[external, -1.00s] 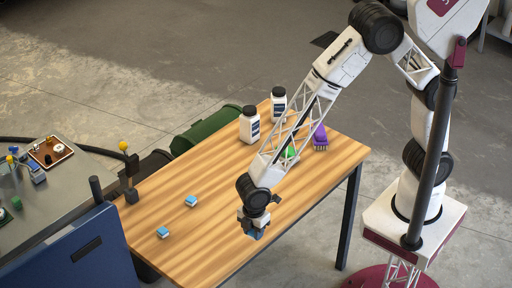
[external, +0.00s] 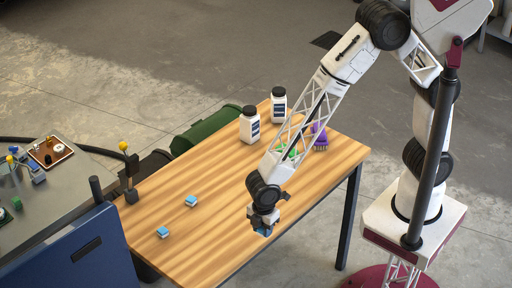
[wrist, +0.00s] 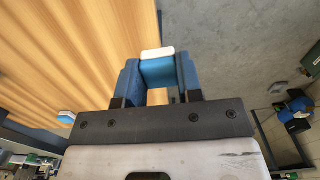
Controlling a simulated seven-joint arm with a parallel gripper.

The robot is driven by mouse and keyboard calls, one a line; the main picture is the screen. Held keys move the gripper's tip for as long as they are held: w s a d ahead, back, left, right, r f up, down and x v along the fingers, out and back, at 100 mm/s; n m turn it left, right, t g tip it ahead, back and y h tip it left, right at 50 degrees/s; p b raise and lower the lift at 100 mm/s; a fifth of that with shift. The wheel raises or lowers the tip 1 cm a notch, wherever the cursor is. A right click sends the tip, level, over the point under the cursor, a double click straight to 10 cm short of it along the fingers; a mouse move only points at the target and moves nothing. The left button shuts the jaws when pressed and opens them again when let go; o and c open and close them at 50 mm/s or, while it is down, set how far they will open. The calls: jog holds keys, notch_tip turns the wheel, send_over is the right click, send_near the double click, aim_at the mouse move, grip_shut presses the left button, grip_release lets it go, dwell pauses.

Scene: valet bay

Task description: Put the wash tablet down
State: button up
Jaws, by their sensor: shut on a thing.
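My gripper (external: 264,226) is over the front right part of the wooden table (external: 225,210). In the wrist view my gripper (wrist: 158,75) is shut on a blue and white wash tablet (wrist: 158,68), held between its two blue fingers. The held tablet is mostly hidden by the fingers in the external view. Two similar blue and white tablets lie on the table to the left, one nearer the middle (external: 191,201) and one nearer the front edge (external: 163,232). I cannot tell the exact gap between the held tablet and the tabletop.
Two white bottles with black caps (external: 250,126) (external: 279,105) stand at the back of the table. A purple brush (external: 319,137) and a green item (external: 291,151) are partly behind my arm. A blue panel (external: 75,250) stands at the left. The table's middle is clear.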

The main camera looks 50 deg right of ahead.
aim_at(309, 177)
dwell(0.4)
jog(key=w+d+m, duration=0.1)
jog(key=d, duration=0.2)
jog(key=w+d+m, duration=0.1)
jog(key=d+m, duration=0.1)
jog(key=d, duration=0.2)
jog(key=w+d+r+m, duration=0.1)
jog(key=d, duration=0.3)
jog(key=shift+d, duration=0.15)
jog(key=d+m, duration=0.1)
jog(key=d, duration=0.3)
jog(key=d+m, duration=0.2)
jog(key=d, duration=0.2)
jog(key=d+m, duration=0.2)
jog(key=d, duration=0.2)
jog(key=shift+d+r, duration=0.3)
jog(key=shift+r, duration=0.05)
jog(key=s+d+m, duration=0.1)
jog(key=d, duration=0.2)
jog(key=d+m, duration=0.2)
jog(key=d, duration=0.1)
jog(key=s+d+m, duration=0.1)
jog(key=d, duration=0.2)
jog(key=shift+s+d+f+m, duration=0.15)
jog(key=shift+s+d+m, duration=0.15)
jog(key=s+d+f+m, duration=0.1)
jog(key=s+d+m, duration=0.4)
jog(key=d, duration=0.5)
jog(key=shift+s, duration=0.45)
